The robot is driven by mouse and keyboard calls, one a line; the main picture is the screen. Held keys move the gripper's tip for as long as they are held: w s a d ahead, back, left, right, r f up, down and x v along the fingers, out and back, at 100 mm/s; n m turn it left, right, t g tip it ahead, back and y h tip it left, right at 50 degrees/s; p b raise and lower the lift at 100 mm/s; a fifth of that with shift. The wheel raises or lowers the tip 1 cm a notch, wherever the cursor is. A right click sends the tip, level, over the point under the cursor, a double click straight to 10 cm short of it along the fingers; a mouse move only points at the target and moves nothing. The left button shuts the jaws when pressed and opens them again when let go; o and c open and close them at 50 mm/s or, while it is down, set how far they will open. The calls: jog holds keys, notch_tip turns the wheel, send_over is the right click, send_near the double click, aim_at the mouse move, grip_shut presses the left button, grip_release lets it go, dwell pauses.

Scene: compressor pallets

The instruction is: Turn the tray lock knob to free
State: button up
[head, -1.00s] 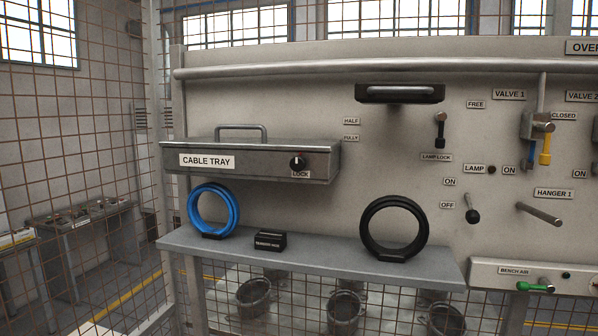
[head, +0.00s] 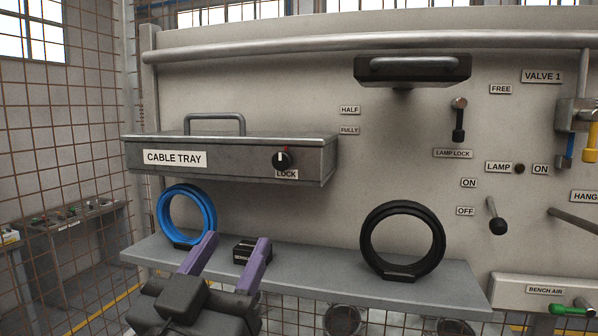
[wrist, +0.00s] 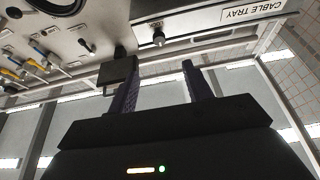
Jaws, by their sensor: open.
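The cable tray (head: 230,160) is a grey metal box with a top handle, mounted on the panel at the left in the head view. Its lock knob (head: 283,159) is black and round with a pale and red mark near the top, above the LOCK label. The knob also shows in the wrist view (wrist: 158,38), beyond the fingers. My gripper (head: 234,249) is in the lower left of the head view, its two purple fingers apart with nothing held. It is below the tray and apart from the knob.
A shelf (head: 330,280) runs below the tray. It bears a blue ring (head: 163,228), a small black box (head: 243,250) partly behind a finger, and a black ring (head: 367,240). A black lamp (head: 412,70) and levers are to the right.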

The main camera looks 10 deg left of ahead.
aim_at(280, 167)
jog(key=shift+s+d+r, duration=0.1)
jog(key=shift+s, duration=0.15)
jog(key=p+x, duration=0.8)
jog(key=x, duration=0.8)
jog(key=shift+w+d+r, duration=0.1)
jog(key=shift+w+r, duration=0.05)
jog(key=shift+r, duration=0.05)
jog(key=shift+w, duration=0.7)
jog(key=shift+s+r, duration=0.1)
jog(key=shift+s, duration=0.2)
jog(key=shift+w, duration=0.1)
jog(key=c, duration=1)
